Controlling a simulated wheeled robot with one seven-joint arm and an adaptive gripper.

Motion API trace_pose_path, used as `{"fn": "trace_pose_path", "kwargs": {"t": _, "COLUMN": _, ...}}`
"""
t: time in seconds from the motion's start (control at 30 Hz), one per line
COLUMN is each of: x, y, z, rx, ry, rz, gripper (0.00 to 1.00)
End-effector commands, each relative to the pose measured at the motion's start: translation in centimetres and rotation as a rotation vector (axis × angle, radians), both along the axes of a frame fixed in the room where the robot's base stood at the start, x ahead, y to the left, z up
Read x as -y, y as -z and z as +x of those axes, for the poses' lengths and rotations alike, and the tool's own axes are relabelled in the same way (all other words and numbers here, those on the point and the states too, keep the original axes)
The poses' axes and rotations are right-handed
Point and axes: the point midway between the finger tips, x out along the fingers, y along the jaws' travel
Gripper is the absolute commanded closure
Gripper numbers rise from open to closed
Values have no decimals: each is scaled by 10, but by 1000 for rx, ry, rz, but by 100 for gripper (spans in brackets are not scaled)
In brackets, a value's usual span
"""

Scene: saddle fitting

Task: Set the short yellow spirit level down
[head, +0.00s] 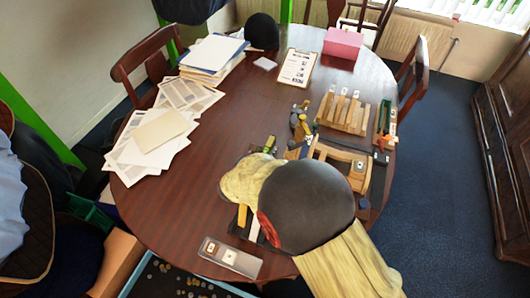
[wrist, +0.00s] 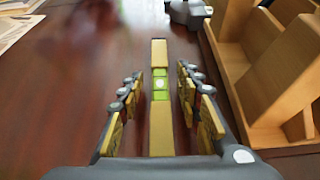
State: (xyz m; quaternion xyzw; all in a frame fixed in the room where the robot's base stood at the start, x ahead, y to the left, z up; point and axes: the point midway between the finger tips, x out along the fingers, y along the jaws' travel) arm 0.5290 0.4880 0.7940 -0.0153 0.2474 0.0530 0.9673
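The short yellow spirit level (wrist: 160,120), with a green vial in its middle, lies lengthwise between the fingers of my gripper (wrist: 160,100) in the wrist view. The fingers stand apart, with a gap showing on each side of the level. Dark red-brown table top shows around it; I cannot tell whether its underside touches the table. In the head view the yellow end of the level (head: 269,143) shows beyond my arm, at my gripper (head: 262,151). My arm hides much of this area.
A wooden rack (wrist: 270,65) stands close on the right in the wrist view. A grey metal tool (wrist: 188,12) lies ahead. In the head view, a wooden holder (head: 345,110) and clipboard (head: 298,68) lie farther off. The table (head: 225,130) is clear left of my gripper.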

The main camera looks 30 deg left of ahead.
Motion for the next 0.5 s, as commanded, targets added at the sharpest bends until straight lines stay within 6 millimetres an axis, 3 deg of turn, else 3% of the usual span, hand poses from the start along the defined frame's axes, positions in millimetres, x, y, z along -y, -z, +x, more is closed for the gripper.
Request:
{"fn": "trace_pose_path", "kwargs": {"t": 0.27, "x": 0, "y": -5, "z": 0, "rx": 0, "ry": 0, "rz": -1, "gripper": 65}}
{"fn": "trace_pose_path", "kwargs": {"t": 0.5, "x": 3, "y": -29, "z": -40, "rx": 1, "ry": -4, "rz": 0, "gripper": 65}}
